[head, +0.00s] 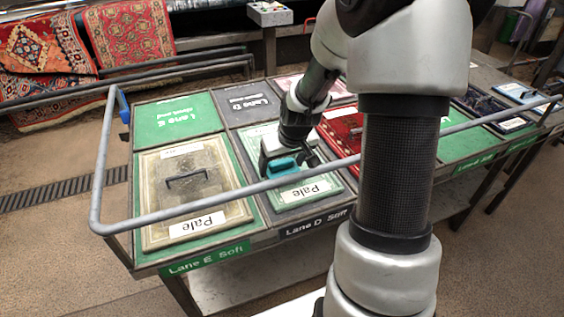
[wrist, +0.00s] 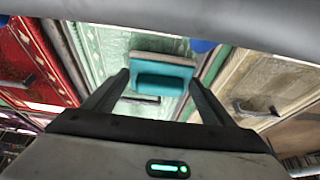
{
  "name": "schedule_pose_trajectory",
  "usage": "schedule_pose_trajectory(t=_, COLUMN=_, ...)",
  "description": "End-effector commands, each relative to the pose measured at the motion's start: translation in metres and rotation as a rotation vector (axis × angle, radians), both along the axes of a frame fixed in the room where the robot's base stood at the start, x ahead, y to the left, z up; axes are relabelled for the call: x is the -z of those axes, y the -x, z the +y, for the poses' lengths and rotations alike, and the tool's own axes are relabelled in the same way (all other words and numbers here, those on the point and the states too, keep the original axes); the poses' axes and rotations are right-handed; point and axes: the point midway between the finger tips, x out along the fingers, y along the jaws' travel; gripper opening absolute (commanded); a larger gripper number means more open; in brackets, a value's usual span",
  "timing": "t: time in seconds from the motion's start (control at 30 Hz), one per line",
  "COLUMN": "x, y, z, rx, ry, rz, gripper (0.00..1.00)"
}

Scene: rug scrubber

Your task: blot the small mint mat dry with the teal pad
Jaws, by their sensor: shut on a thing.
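My gripper (head: 285,158) is over this mat and shut on the teal pad (head: 282,168). In the wrist view the teal pad (wrist: 162,76) sits between the two fingers, with the pale mint mat (wrist: 108,42) behind it. The pad and gripper hide part of the mat's middle. I cannot tell whether the pad touches the mat.
A grey-brown mat (head: 190,182) with a dark handle lies left in Lane E. A red patterned mat (head: 341,132) lies right. A grey rail (head: 200,212) runs across the near side. Patterned rugs (head: 128,38) hang at the back left.

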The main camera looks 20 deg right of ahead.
Motion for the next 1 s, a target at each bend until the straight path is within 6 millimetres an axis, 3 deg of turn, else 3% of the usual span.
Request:
schedule_pose_trajectory(t=0.03, x=0.01, y=0.0, z=0.0, rx=0.0, ry=0.0, rz=0.0, gripper=0.49)
schedule_pose_trajectory(t=0.13, x=0.014, y=0.0, z=0.0, rx=0.0, ry=0.0, rz=0.0, gripper=0.49)
schedule_pose_trajectory(t=1.0, x=0.02, y=0.0, z=0.0, rx=0.0, ry=0.0, rz=0.0, gripper=0.49)
